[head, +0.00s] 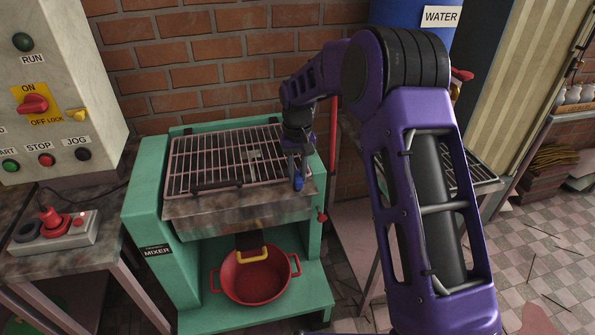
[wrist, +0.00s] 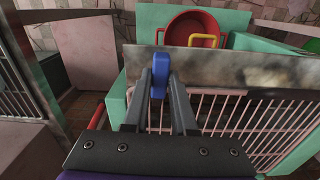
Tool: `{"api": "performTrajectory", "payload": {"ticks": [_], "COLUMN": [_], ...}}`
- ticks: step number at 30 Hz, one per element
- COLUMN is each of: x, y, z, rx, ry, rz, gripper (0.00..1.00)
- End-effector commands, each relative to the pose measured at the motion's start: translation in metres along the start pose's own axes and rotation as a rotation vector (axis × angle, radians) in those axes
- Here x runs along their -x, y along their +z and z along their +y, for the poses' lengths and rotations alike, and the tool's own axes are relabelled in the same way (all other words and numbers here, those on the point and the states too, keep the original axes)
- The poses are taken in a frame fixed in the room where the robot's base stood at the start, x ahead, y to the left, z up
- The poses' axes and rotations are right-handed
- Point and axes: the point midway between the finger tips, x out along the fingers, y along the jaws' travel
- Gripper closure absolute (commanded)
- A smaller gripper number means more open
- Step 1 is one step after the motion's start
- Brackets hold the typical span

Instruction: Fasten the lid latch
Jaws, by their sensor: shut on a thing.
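The green mixer (head: 148,205) stands in the middle of the head view, with its barred lid (head: 205,160) lying down over the top. A small blue latch handle (head: 298,183) is at the lid's front right corner. My gripper (head: 297,168) reaches down to it from above. In the wrist view my gripper (wrist: 161,92) is shut on the blue latch handle (wrist: 160,68), which stands between the fingertips. The latch's lower part and any catch are hidden by the fingers, so I cannot tell whether it is engaged.
A red pot (head: 232,281) sits on the mixer's lower shelf, under a yellow handle (head: 252,253). A dark lid handle (head: 216,187) lies along the lid's front edge. A red knob (head: 322,217) sticks out at the right. A control box (head: 70,238) stands at the left.

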Motion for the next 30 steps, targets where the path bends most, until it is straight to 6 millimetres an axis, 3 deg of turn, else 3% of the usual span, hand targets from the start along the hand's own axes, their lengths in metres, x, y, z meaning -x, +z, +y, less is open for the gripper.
{"api": "performTrajectory", "payload": {"ticks": [20,21,24,25,30], "x": [0.0013,0.0013,0.0011,0.0009,0.0005], "y": [-0.001,-0.001,-0.0009,-0.0008,-0.0005], "z": [0.0001,0.0001,0.0001,0.0001,0.0], "rx": [0.064,0.064,0.063,0.063,0.062], "ry": [0.001,0.001,0.001,0.001,0.0], "rz": [0.004,0.004,0.003,0.003,0.002], "gripper": [1.0,0.68,0.5,0.45,0.45]}}
